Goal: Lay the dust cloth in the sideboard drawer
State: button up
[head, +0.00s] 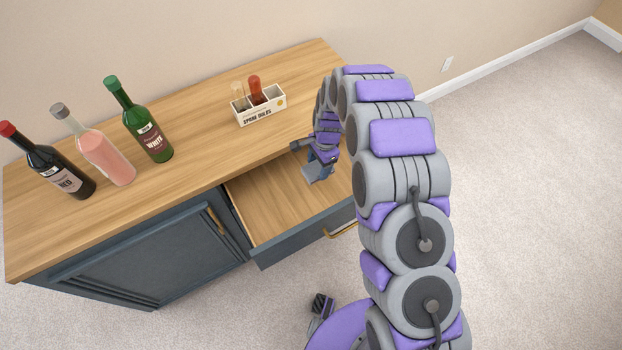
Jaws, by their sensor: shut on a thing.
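The sideboard drawer (268,214) is pulled open, and its bare wooden floor shows below the sideboard top. My gripper (312,167) is over the right part of the open drawer, seen from behind the arm. It is shut on a small grey-blue thing (318,174), which seems to be the dust cloth; its shape is mostly hidden by the gripper. I cannot tell whether it touches the drawer floor. The drawer's right end is partly hidden by my arm.
The sideboard top (205,125) holds a red-wine bottle (55,168), a pink bottle (105,158), a green bottle (147,130) and a white bulb box (258,103). A closed cabinet door (150,262) is left of the drawer. Carpet (530,180) is clear at right.

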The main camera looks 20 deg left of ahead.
jog(key=f, duration=0.2)
jog(key=f+b, duration=0.1)
jog(key=f, duration=0.4)
jog(key=shift+a, duration=0.25)
jog(key=shift+f+b, duration=0.45)
jog(key=shift+f, duration=1.05)
jog(key=shift+d, duration=0.1)
jog(key=o, duration=1)
jog(key=shift+o, duration=0.2)
jog(key=r, duration=0.4)
jog(key=w+r+p, duration=0.1)
jog(key=r, duration=0.3)
jog(key=d+r+p, duration=0.1)
jog(key=r, duration=0.3)
jog(key=shift+w, duration=0.2)
jog(key=shift+d, duration=0.1)
